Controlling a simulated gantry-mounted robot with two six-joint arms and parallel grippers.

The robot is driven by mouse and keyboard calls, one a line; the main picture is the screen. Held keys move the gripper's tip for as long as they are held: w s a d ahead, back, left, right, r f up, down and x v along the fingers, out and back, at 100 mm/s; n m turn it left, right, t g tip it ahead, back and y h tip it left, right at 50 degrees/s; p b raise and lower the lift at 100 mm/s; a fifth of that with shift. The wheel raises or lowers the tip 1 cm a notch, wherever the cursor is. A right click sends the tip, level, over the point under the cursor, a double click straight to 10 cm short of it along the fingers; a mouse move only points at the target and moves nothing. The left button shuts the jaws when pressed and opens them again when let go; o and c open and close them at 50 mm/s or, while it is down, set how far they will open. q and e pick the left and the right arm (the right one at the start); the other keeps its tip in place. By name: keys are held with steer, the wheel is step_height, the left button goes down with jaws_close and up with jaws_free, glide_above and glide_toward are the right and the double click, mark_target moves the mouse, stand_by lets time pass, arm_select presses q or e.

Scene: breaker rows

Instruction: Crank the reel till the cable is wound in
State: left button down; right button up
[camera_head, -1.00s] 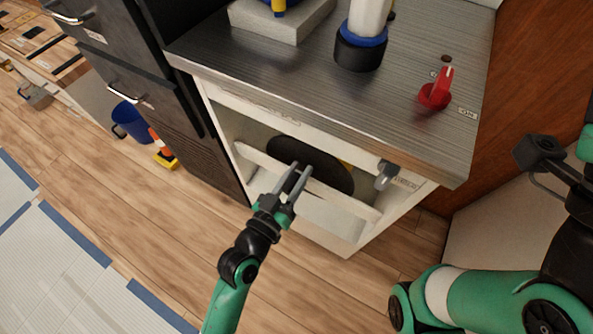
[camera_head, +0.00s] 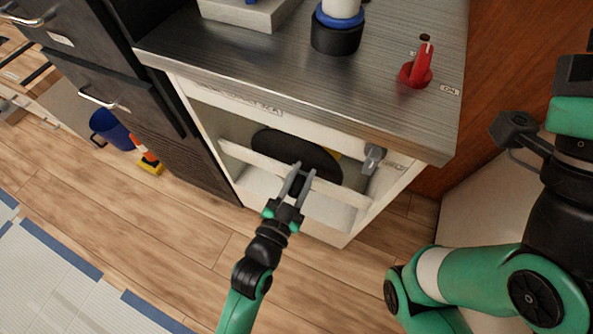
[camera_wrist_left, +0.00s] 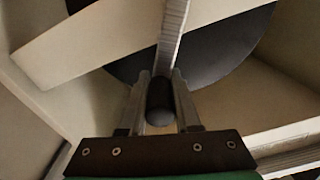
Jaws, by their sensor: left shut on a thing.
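The reel shows as a dark round disc (camera_head: 272,143) inside the open front of a white cabinet, behind a white crossbar. It fills the upper middle of the left wrist view (camera_wrist_left: 225,50). A pale crank arm (camera_wrist_left: 171,35) crosses the disc there, down to a dark cylindrical crank knob (camera_wrist_left: 159,92). My left gripper (camera_head: 300,172) is at the cabinet's open front. Its fingers (camera_wrist_left: 160,95) stand on both sides of the knob, shut on it. A small yellow patch shows behind the disc; I cannot tell whether it is cable. My right gripper's fingers are out of view.
The white crossbar (camera_head: 240,155) spans the opening close to my left gripper. A grey fitting (camera_head: 372,158) sits on the cabinet's right. A red switch (camera_head: 417,70) stands on the metal worktop (camera_head: 270,70). A blue bucket (camera_head: 112,130) is on the floor at left.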

arm_select(q)
steer(key=shift+s+d+f, duration=0.15)
steer(key=shift+f, duration=0.25)
steer(key=c, duration=1)
jaws_free()
steer(key=o, duration=0.3)
steer(key=shift+d, duration=0.15)
steer(key=shift+r, duration=0.15)
steer(key=shift+s+a+r, duration=0.1)
steer(key=shift+s+a, duration=0.1)
steer(key=shift+a, duration=0.05)
steer(key=p+v, duration=0.2)
steer(key=v, duration=0.9)
